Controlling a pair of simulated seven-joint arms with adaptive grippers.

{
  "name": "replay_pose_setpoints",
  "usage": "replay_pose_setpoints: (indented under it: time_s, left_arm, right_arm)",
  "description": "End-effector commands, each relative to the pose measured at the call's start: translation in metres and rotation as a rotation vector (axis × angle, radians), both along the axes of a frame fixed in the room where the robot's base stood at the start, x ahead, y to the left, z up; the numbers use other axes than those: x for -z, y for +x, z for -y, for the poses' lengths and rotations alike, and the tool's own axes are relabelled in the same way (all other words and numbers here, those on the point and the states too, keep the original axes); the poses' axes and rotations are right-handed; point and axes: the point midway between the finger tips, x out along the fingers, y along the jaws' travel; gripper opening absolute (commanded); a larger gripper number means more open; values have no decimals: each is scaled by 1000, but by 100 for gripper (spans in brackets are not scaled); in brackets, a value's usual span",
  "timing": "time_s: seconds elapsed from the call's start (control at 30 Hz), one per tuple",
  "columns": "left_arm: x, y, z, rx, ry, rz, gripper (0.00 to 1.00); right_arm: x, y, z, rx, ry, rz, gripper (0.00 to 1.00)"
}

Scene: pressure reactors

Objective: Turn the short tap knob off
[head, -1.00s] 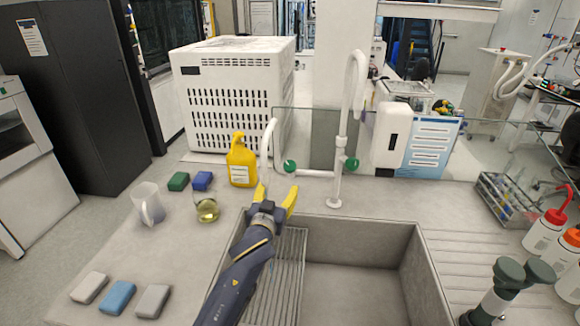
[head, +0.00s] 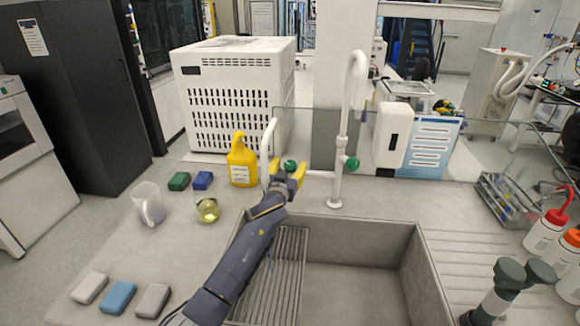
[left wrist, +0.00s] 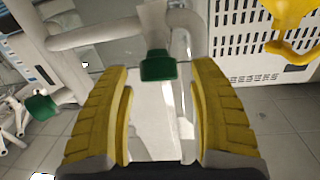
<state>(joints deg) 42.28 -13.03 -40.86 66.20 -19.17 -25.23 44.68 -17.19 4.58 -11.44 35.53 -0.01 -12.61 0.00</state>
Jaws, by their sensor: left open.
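The short tap (head: 267,150) is a thin white spout behind the sink. Its green knob (head: 290,166) sits on the white pipework to the right of the spout. My left gripper (head: 284,179) is open, with yellow fingers pointing at that knob. In the left wrist view the green knob (left wrist: 158,66) lies between and beyond the two open fingertips, and I see no finger touching it. The tall tap (head: 350,110) stands to the right with its own green knob (head: 352,164), which also shows at the left of the left wrist view (left wrist: 40,107). My right gripper is not in view.
A yellow bottle (head: 242,162) stands close left of the short tap. A glass flask (head: 207,209) and a jug (head: 149,204) are further left. The sink (head: 365,229) lies below. A glass screen (head: 312,135) is behind the taps. Grey-green fittings (head: 510,275) stand at front right.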

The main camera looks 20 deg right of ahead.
Motion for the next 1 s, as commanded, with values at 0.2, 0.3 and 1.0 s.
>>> replay_pose_setpoints:
  time_s: [0.2, 0.3, 1.0]
  left_arm:
    - [0, 6, 4, 1, -1, -1, 61]
    - [0, 7, 4, 1, 0, -1, 61]
    - [0, 7, 4, 1, -1, -1, 12]
  right_arm:
    - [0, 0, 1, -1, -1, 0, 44]
    - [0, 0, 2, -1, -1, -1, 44]
    - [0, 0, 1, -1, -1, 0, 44]
